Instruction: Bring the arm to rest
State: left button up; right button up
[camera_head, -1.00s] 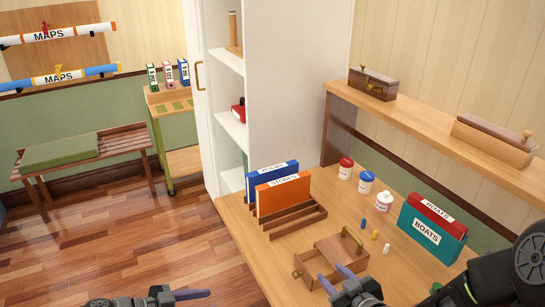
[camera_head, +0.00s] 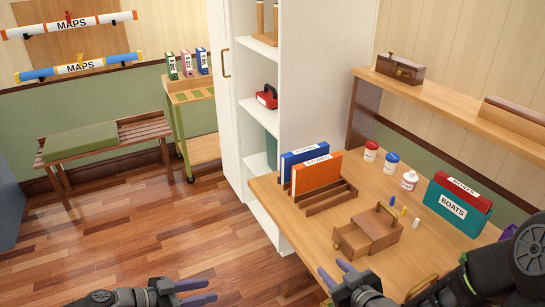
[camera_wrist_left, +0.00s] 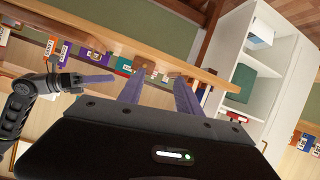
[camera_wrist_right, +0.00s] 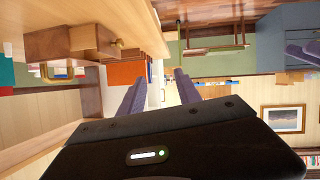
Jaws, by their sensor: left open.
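My left gripper (camera_head: 203,292) is at the bottom of the head view, left of centre, over the wooden floor. Its two purple-grey fingers are apart with nothing between them, as the left wrist view (camera_wrist_left: 160,88) shows. My right gripper (camera_head: 331,271) is further right, near the front edge of the desk. Its fingers are apart and empty in the right wrist view (camera_wrist_right: 160,82). Both grippers look clear of any object.
The desk (camera_head: 315,228) carries a book rack (camera_head: 331,197), a small wooden drawer box (camera_head: 378,229), jars and a BOATS box (camera_head: 453,209). A white cabinet (camera_head: 320,90) stands behind. A bench (camera_head: 105,150) and cart (camera_head: 195,120) are at left. Floor there is clear.

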pick_arm(q)
jog(key=s+d+f+n+g+y, duration=0.2)
jog(key=s+d+f+n, duration=0.25)
jog(key=f+n, duration=0.3)
jog(key=s+d+f+n+g+y, duration=0.1)
jog(key=s+d+f+n, duration=0.3)
jog(key=s+f+n, duration=0.3)
jog(key=s+d+f+m+g+y, duration=0.2)
jog(key=s+f+g+y, duration=0.1)
jog(key=s, duration=0.7)
jog(key=shift+f+m+y, duration=0.35)
jog(key=shift+f+y, duration=0.15)
jog(key=shift+y, duration=0.1)
pick_arm(e)
jog(key=s+a+f+m+g, duration=0.3)
jog(key=s+f+g, duration=0.3)
jog(key=s+f, duration=0.6)
jog(key=s+a+f+m+g, duration=0.4)
jog(key=s+a+f+g, duration=0.1)
jog(key=s+f, duration=0.6)
jog(key=shift+s+f+m+g, duration=0.3)
jog(key=shift+s+f+g, duration=0.1)
jog(key=shift+s, duration=0.25)
